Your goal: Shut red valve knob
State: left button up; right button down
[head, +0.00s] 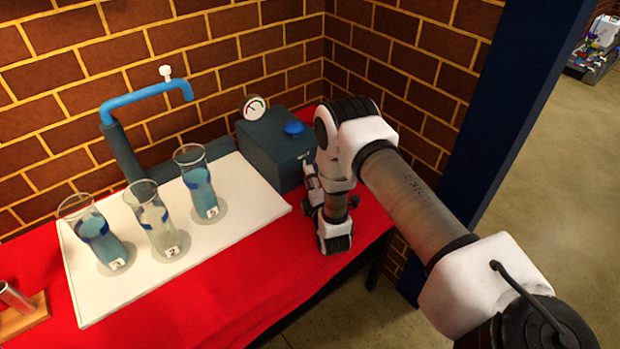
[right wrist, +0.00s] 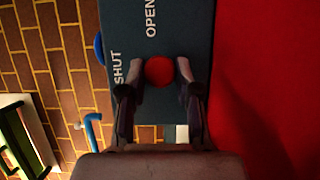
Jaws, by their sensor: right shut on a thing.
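The red valve knob (right wrist: 159,71) shows in the right wrist view on the face of the dark box (right wrist: 135,30), which carries the words SHUT and OPEN. My right gripper (right wrist: 160,68) has its two fingers on either side of the knob, shut on it. In the head view my right gripper (head: 311,180) is at the right end of the dark box (head: 268,155); the knob is hidden there behind my wrist. My left gripper is not in view.
A gauge (head: 255,108) and a blue knob (head: 293,128) sit on top of the box. A blue tap (head: 145,97) rises behind several glass vases; three (head: 197,180) stand on the white board (head: 240,200). The red cloth (head: 255,290) is clear in front.

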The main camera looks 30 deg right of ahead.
jog(key=shift+f, duration=0.1)
jog(key=c, duration=0.8)
grip_release()
jog(key=shift+c, duration=0.2)
jog(key=shift+s, duration=0.1)
jog(key=v, duration=0.7)
jog(key=shift+s+a, duration=0.1)
jog(key=shift+s, duration=0.1)
